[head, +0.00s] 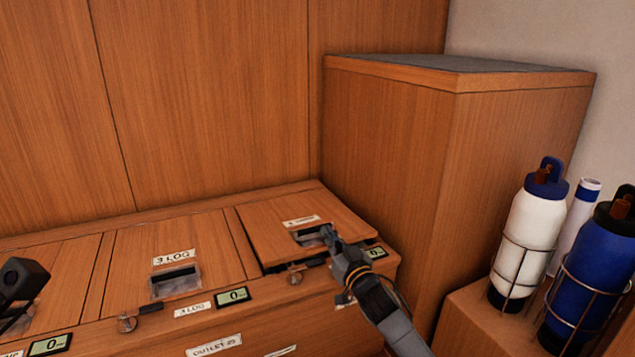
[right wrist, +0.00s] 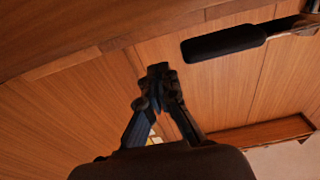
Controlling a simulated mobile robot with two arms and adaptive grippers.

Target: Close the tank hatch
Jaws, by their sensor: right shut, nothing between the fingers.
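The right-hand wooden tank hatch (head: 275,215) lies nearly flat on the low bench top in the head view. A dark gap shows under its front edge, so it looks slightly raised. It bears a white label and a recessed grey handle. My right gripper (head: 330,234) is shut and empty, its tips at the right part of that handle; contact is unclear. In the right wrist view the shut fingertips (right wrist: 158,80) show against wood panels. A dark block stands at the left edge of the head view; I cannot tell whether it is my left gripper.
The hatch marked 3 LOG (head: 135,245) lies flat to the left. Latches and small displays (head: 233,296) line the front edge. A tall wooden cabinet (head: 390,150) stands close on the right. Bottles in wire holders, one white (head: 525,230) and one blue (head: 595,270), stand farther right.

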